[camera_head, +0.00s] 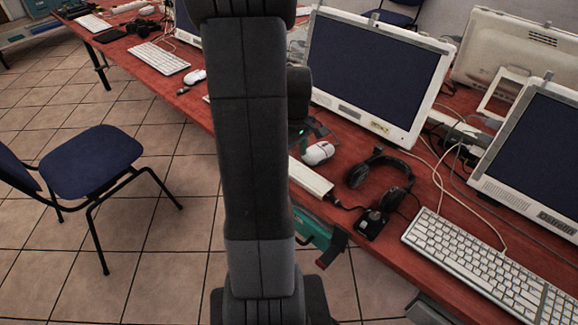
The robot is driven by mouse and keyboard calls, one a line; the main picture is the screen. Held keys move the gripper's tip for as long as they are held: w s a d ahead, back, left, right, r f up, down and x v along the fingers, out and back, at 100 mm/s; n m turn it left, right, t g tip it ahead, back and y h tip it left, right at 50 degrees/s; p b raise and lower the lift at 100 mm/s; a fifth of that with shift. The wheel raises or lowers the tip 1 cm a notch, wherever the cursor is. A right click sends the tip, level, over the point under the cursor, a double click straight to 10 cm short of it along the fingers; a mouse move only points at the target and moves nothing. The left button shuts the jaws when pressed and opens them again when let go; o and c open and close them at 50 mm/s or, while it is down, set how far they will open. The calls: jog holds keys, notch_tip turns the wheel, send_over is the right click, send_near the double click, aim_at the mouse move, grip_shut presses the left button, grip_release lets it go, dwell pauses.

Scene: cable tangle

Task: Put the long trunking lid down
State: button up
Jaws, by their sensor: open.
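My arm rises through the middle of the view and hides part of the red table behind it. My gripper (314,131) shows only in part, just right of the arm, as a dark shape with a small green light. It is open, over or close to the table between a monitor and a white mouse; its fingertips are not clear. No other clear lid shows.
A monitor (366,76), white mouse (318,153), black headset (382,176), small black box (371,224) and white keyboard (482,262) crowd the table (352,237). Loose cables run between them. A blue chair (91,163) stands on the tiled floor at left, with clear floor around it.

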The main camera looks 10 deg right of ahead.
notch_tip(320, 180, down, 4)
jog(key=shift+f, duration=0.1)
jog(key=c, duration=0.7)
